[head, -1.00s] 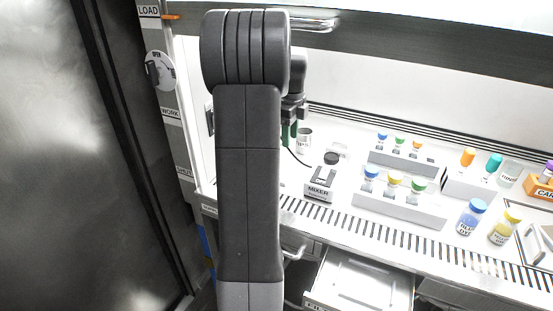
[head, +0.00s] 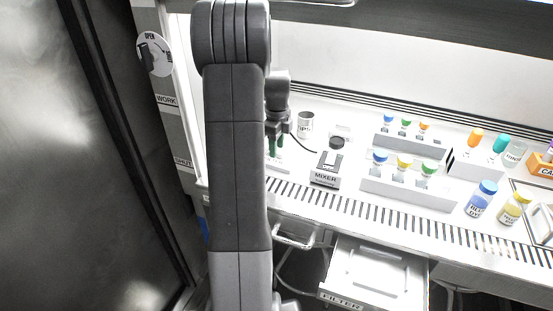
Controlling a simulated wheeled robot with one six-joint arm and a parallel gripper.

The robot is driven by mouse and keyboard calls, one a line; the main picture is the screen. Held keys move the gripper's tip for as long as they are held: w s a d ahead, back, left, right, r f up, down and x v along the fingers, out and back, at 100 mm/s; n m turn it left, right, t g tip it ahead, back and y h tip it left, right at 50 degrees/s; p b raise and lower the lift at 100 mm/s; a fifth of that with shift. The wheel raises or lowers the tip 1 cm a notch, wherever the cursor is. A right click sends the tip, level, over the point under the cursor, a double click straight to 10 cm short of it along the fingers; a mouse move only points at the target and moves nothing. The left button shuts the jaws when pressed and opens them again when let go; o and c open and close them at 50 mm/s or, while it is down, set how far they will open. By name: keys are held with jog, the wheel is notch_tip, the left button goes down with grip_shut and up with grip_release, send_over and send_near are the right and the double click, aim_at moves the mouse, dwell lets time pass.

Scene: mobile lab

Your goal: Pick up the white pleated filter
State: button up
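An open drawer with a label reading FILTER (head: 341,300) is below the bench front. A flat white rectangular piece (head: 380,268) lies inside it; it may be the white filter, but pleats cannot be made out. My gripper (head: 275,146) hangs over the bench's left part, with green fingertips pointing down, left of the mixer. It is well above and left of the drawer, apart from the white piece. My arm partly hides the gripper, and its finger gap is unclear.
The mixer (head: 326,170) and a metal cup (head: 306,124) stand right of my gripper. Racks of capped vials (head: 405,190) and larger bottles (head: 481,198) fill the bench's right side. A drawer handle (head: 297,240) juts out left of the open drawer.

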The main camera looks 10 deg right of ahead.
jog(key=shift+f, duration=0.85)
jog(key=shift+c, duration=0.4)
grip_shut()
jog(key=shift+r, duration=0.1)
